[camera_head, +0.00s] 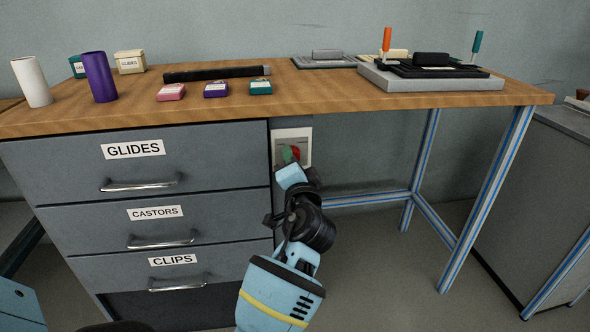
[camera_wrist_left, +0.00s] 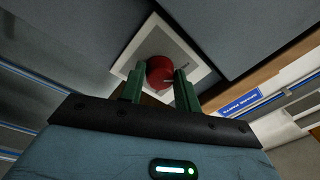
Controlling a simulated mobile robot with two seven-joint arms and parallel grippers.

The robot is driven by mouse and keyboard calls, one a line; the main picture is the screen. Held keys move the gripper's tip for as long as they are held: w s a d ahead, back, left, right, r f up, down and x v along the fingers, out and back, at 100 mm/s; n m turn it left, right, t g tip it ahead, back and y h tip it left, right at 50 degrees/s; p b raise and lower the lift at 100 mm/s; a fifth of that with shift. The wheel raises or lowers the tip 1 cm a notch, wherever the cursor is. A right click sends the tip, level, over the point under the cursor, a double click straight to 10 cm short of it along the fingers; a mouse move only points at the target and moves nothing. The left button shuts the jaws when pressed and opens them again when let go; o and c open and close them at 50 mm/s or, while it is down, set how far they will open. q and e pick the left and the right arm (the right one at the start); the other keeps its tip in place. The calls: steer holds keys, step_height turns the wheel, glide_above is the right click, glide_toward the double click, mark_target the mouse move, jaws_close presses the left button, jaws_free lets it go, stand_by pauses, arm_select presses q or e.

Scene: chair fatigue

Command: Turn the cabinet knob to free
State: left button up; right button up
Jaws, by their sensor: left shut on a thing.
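The red cabinet knob (camera_wrist_left: 160,72) sits on a pale square plate (camera_wrist_left: 190,50) in the left wrist view. In the head view the knob (camera_head: 296,152) shows partly behind my gripper, on the plate (camera_head: 305,135) just right of the drawer unit and below the tabletop. My left gripper (camera_wrist_left: 160,82) has its two green fingers on either side of the knob and is shut on it. The gripper (camera_head: 291,155) hides part of the plate in the head view. A thin mark shows on the knob's face. My right gripper is not in view.
The grey drawer unit (camera_head: 150,200), with drawers labelled GLIDES, CASTORS and CLIPS and metal handles, stands close left of my arm. The wooden tabletop (camera_head: 330,95) overhangs the knob. Blue table legs (camera_head: 485,200) stand to the right, with open space beneath the table.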

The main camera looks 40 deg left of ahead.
arm_select(q)
steer(key=shift+f+n+b, duration=0.1)
steer(key=shift+n+b, duration=0.2)
steer(key=shift+n, duration=0.2)
steer(key=o, duration=0.9)
steer(key=shift+o, duration=0.3)
steer(key=shift+d, duration=0.1)
